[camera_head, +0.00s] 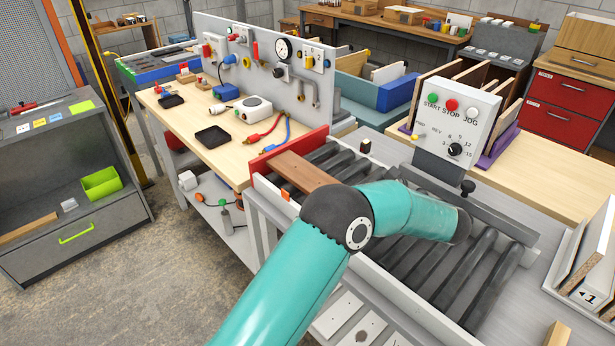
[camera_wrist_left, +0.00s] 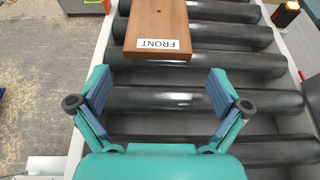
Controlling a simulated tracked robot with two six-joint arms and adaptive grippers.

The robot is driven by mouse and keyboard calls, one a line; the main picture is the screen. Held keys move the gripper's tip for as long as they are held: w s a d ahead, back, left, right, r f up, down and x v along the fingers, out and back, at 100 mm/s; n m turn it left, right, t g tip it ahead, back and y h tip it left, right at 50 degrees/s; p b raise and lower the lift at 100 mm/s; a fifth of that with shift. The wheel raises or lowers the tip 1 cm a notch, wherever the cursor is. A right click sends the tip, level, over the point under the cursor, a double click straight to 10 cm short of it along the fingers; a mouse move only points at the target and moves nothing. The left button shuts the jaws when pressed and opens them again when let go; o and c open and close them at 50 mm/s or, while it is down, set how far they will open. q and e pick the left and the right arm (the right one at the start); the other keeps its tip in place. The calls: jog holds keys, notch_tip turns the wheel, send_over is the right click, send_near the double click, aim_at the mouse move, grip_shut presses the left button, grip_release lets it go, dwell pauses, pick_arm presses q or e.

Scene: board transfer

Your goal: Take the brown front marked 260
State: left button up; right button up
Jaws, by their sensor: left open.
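A flat brown board (camera_head: 303,171) lies on the dark rollers at the far left end of the roller conveyor (camera_head: 466,277), by a red end plate. In the left wrist view the brown board (camera_wrist_left: 157,22) carries a white label reading FRONT, upside down; I see no 260 on it. My left gripper (camera_wrist_left: 160,88) is open and empty over the rollers. The board's near end is just beyond the fingertips and apart from them. In the head view my teal arm covers part of the conveyor and the gripper is hidden. My right gripper is not in view.
A control box (camera_head: 456,119) with START, STOP and JOG buttons stands behind the conveyor. A wooden bench (camera_head: 231,157) with tools and a grey panel is at the left. A rack of boards (camera_head: 580,262) stands at the right. The conveyor's side rails flank the rollers.

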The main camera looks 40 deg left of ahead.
pick_arm(q)
jog(key=p+x, duration=0.1)
jog(key=x, duration=0.3)
jog(key=shift+s+a+p, duration=0.1)
jog(key=shift+a+p, duration=0.2)
jog(key=shift+a, duration=0.1)
jog(key=shift+a+f, duration=0.25)
jog(key=shift+r, duration=0.1)
jog(key=c, duration=0.9)
